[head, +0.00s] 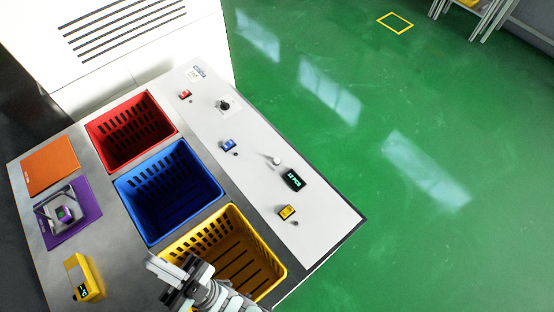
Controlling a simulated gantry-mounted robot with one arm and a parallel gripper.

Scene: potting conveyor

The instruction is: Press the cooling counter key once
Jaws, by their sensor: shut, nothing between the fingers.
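A small black counter (293,180) with a lit display, which seems to read a number and "PCS", sits on the white panel at the right. A small round white key (276,161) stands just up and left of it. I cannot read any label that says cooling. My gripper (163,270) is at the bottom, over the near left edge of the yellow basket, shut and empty. It is well apart from the counter and the white key, down and to the left of them.
Red (184,95), blue (228,145) and yellow (286,212) switches and a black knob (224,105) share the white panel (250,190). Red (101,122), blue (122,185) and yellow (279,270) baskets lie alongside. A yellow device (88,275) stands at left.

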